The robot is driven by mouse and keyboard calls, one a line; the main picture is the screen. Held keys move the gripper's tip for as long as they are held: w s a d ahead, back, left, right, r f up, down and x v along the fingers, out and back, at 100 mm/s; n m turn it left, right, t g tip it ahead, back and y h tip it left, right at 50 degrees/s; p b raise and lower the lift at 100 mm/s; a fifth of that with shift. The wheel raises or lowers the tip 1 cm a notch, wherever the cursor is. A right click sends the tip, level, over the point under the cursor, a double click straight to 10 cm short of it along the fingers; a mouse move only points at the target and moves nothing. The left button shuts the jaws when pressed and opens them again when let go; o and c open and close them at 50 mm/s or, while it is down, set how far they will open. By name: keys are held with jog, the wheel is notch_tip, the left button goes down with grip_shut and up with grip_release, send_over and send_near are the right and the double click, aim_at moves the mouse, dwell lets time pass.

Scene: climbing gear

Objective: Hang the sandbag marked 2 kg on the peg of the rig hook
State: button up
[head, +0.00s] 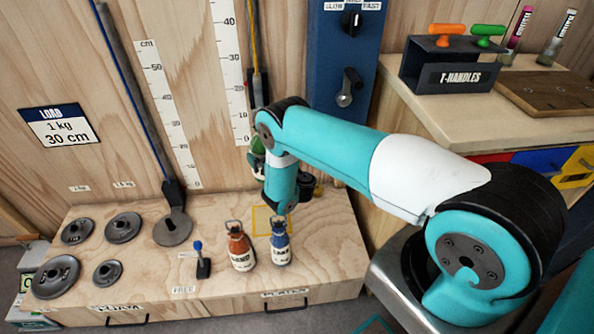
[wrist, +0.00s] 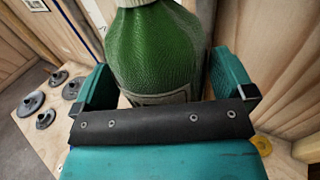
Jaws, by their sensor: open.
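A green sandbag (head: 257,158) is high beside the end of my arm in the head view, below a black fitting (head: 260,88) on a yellow rope. It fills the middle of the wrist view (wrist: 160,50), between the two teal fingers of my open gripper (wrist: 165,88). Its label is cut off and its weight mark cannot be read. Its top and any peg holding it are hidden. An orange-brown sandbag (head: 240,247) and a blue sandbag (head: 281,245) stand upright on the wooden bench; their marks are too small to read.
The bench (head: 215,285) carries several grey weight plates (head: 123,228) at left and a small blue-knobbed lever (head: 202,262). A slotted weight hanger (head: 173,226) hangs on a blue rope. A blue panel with a crank (head: 347,88) and a T-handle rack (head: 445,70) stand right.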

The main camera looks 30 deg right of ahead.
jog(key=s+p, duration=1.6)
jog(key=p, duration=0.6)
jog(key=shift+s+d+r, duration=0.15)
jog(key=shift+s+d, duration=0.25)
jog(key=shift+d, duration=0.05)
